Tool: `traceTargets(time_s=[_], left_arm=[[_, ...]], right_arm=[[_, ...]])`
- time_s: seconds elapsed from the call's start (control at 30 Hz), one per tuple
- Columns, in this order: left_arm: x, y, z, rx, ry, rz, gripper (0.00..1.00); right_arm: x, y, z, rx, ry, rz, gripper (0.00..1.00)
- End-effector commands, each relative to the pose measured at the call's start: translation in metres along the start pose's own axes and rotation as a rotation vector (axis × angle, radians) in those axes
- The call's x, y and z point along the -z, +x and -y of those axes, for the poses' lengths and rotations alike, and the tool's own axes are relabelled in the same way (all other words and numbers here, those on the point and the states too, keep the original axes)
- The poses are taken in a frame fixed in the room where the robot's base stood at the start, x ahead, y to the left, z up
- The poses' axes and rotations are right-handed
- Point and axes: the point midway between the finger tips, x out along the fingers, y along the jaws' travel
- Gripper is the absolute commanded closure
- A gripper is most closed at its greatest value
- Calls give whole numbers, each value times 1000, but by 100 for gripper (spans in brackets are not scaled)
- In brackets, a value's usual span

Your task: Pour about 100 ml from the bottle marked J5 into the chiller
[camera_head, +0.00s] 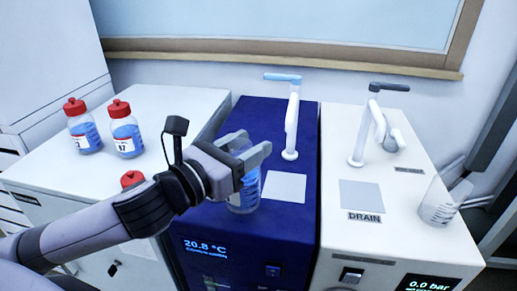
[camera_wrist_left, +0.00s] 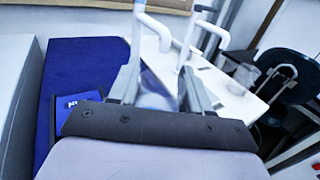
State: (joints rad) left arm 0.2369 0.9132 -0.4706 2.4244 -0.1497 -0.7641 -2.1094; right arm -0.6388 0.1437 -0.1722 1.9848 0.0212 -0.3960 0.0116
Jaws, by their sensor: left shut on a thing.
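My left gripper (camera_head: 252,150) is shut on a clear bottle (camera_head: 243,196) with blue liquid, held upright over the blue chiller (camera_head: 262,117). Its mark is hidden, so I cannot tell whether it reads J5. In the left wrist view the bottle (camera_wrist_left: 155,92) shows blurred between the two fingers of my left gripper (camera_wrist_left: 160,85). The chiller has a pale square plate (camera_head: 285,187) on top, right of the bottle, a white spout with a blue handle, and a front display reading 20.8 °C. My right gripper is not in view.
Two red-capped bottles (camera_head: 78,128) (camera_head: 126,130) stand on the white cabinet (camera_head: 180,100) at left. A red cap (camera_head: 132,178) shows partly behind my arm. The white unit (camera_head: 350,120) at right has a DRAIN plate (camera_head: 361,195), a tap and a clear beaker (camera_head: 437,207).

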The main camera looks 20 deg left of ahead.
Motion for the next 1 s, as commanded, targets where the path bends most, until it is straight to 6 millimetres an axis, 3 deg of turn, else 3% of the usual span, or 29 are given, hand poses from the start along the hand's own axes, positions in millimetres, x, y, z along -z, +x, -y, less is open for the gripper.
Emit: traceTargets(time_s=[0.7, 1.0], left_arm=[[-3, 7, -34, 3, -374, -72, 100], [-4, 6, -33, 4, -366, -71, 100]], right_arm=[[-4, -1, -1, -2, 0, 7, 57], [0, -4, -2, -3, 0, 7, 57]])
